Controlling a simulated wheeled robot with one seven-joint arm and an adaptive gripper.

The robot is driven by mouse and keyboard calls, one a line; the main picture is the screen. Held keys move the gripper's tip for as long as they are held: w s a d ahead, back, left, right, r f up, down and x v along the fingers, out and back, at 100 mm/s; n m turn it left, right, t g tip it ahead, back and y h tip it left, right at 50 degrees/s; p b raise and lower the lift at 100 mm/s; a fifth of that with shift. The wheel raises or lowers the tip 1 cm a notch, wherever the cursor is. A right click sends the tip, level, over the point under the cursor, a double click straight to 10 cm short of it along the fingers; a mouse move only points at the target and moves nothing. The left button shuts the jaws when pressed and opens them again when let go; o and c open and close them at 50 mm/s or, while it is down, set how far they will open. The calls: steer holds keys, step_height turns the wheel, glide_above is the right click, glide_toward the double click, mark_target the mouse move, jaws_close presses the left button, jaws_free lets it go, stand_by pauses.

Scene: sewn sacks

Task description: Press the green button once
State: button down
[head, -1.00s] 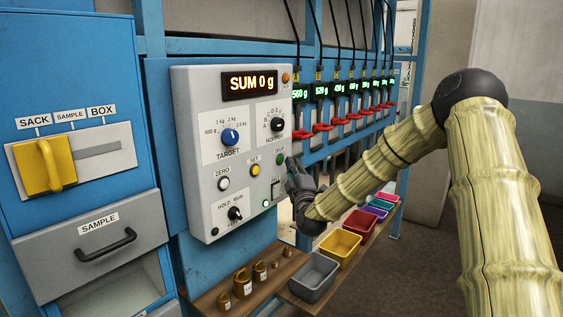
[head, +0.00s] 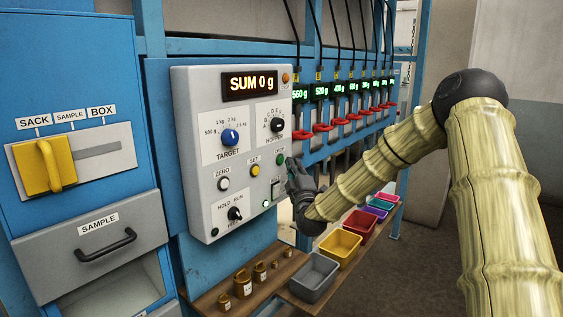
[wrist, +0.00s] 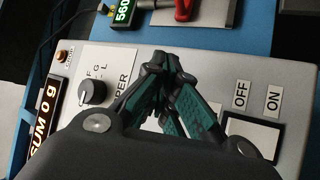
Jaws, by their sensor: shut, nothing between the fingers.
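The green button (head: 280,159) is a small round button on the right side of the grey control panel (head: 188,140), right of the yellow SET button. My gripper (head: 290,164) is shut and empty, its tips just right of the green button and close to the panel face. I cannot tell whether they touch it. In the wrist view my gripper (wrist: 168,60) has its dark fingers with teal pads meeting over the panel. The green button is hidden there.
The panel also has a yellow SET button (head: 255,170), a ZERO button (head: 223,184), a blue TARGET knob (head: 230,137) and an ON/OFF switch (wrist: 252,135). Red levers (head: 303,135) line the back rail. Coloured bins (head: 343,246) and brass weights (head: 242,282) sit below.

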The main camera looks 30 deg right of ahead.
steer(key=shift+w+a, duration=0.1)
steer(key=shift+w+a+b, duration=0.15)
steer(key=shift+w+b, duration=0.15)
steer(key=shift+w+a, duration=0.15)
steer(key=shift+w, duration=0.25)
stand_by(0.9)
steer(key=shift+s, duration=0.15)
steer(key=shift+s+d, duration=0.3)
steer(key=shift+s, duration=0.35)
steer(key=s, duration=0.1)
steer(key=s+d, duration=0.1)
steer(key=s, duration=0.1)
steer(key=s+d, duration=0.1)
steer(key=shift+s, duration=0.35)
stand_by(0.4)
stand_by(0.7)
